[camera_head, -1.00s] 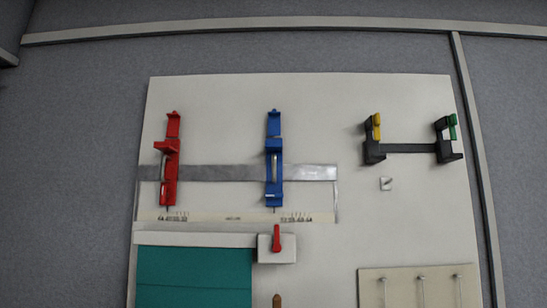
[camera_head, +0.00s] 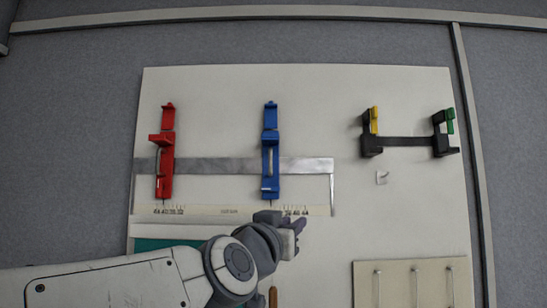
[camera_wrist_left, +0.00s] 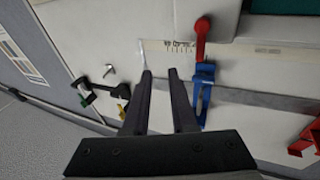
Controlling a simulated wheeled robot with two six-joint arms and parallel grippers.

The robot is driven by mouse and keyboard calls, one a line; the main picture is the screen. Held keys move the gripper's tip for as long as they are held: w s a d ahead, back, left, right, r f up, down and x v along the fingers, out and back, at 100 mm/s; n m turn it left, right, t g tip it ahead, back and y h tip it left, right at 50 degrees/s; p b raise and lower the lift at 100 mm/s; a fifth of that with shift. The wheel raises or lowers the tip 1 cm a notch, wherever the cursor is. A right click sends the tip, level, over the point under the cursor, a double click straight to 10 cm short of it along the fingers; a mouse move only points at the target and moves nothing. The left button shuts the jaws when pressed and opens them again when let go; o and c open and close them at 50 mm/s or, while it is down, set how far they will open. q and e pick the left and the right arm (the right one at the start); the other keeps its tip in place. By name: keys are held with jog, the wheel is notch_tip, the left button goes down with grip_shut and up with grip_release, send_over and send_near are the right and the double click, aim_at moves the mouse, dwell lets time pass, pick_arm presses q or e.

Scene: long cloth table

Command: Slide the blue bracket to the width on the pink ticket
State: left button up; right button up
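The blue bracket (camera_head: 270,181) sits upright on a horizontal metal rail (camera_head: 220,166) on the white board. It also shows in the left wrist view (camera_wrist_left: 204,78). The red bracket (camera_head: 166,181) is on the same rail to the left. A scale strip (camera_head: 228,210) with small numbers, too small to read surely, runs below both. My left gripper (camera_head: 299,233) is below and slightly right of the blue bracket, apart from it. In the wrist view its fingers (camera_wrist_left: 160,73) are parted with nothing between them. My right gripper is out of view. I cannot make out a pink ticket.
A red lever (camera_wrist_left: 202,38) stands near the blue bracket in the wrist view; my arm hides it in the head view. A dark bar with yellow (camera_head: 374,120) and green (camera_head: 449,122) tabs is at right. A pegged panel (camera_head: 395,300) is lower right.

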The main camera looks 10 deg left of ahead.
aim_at(270, 161)
pick_arm(q)
jog(key=a+r+n+t+y, duration=0.35)
jog(key=a+r, duration=0.25)
jog(key=r, duration=0.3)
jog(key=shift+m, duration=0.45)
jog(key=p+x, duration=0.4)
jog(key=x, duration=0.5)
jog(key=shift+w+d+r, duration=0.15)
jog(key=shift+w+r, duration=0.15)
jog(key=shift+r, duration=0.05)
grip_shut()
